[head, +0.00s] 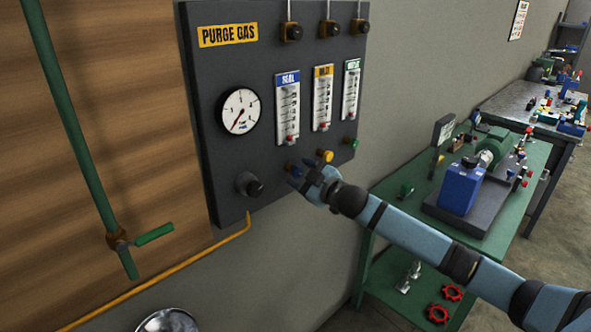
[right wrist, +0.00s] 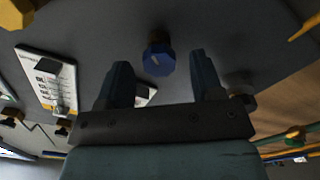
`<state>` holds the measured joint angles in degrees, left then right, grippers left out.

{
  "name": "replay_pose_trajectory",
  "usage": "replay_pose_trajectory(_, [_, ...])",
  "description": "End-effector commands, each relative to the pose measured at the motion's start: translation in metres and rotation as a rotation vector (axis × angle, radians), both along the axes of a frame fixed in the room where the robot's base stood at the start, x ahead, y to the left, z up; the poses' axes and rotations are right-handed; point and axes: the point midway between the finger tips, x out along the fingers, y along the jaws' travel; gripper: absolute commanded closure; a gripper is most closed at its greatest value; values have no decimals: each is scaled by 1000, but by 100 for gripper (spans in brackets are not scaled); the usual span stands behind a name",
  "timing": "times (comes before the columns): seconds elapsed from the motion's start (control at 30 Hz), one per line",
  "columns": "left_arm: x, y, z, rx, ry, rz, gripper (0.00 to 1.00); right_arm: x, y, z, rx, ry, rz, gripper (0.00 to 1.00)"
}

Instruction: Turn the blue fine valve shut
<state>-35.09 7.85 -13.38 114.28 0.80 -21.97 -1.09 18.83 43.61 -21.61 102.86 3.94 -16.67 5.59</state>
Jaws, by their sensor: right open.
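The blue fine valve (right wrist: 158,58) is a small faceted knob with a pale mark, on the dark purge gas panel (head: 217,75). In the right wrist view it stands between and just beyond the two fingers of my right gripper (right wrist: 160,74), with a gap on both sides. In the head view my right gripper (head: 299,174) is at the panel's lower edge, below the blue-labelled flowmeter (head: 288,110), and largely hides the valve. My right gripper is open and empty. My left gripper is not in view.
A yellow knob (head: 326,156) and a green knob (head: 350,143) sit right of the gripper. A black knob (head: 249,184) is to its left, below the gauge (head: 240,110). A green bench (head: 394,187) with a blue unit (head: 461,186) stands at right.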

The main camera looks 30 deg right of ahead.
Motion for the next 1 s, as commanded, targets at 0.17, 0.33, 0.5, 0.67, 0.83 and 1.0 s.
replay_pose_trajectory(0.17, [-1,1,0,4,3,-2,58,20,4,1,0,-1,0,40])
replay_pose_trajectory(0.33, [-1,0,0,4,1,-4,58,25,6,0,-1,0,0,40])
replay_pose_trajectory(0.5, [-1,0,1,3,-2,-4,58,25,6,-1,-1,0,0,40])
replay_pose_trajectory(0.67, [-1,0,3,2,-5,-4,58,25,6,-1,-1,0,0,67])
replay_pose_trajectory(0.83, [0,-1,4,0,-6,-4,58,25,6,0,0,0,0,89])
replay_pose_trajectory(1.0, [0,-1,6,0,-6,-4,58,25,6,0,14,3,0,89])
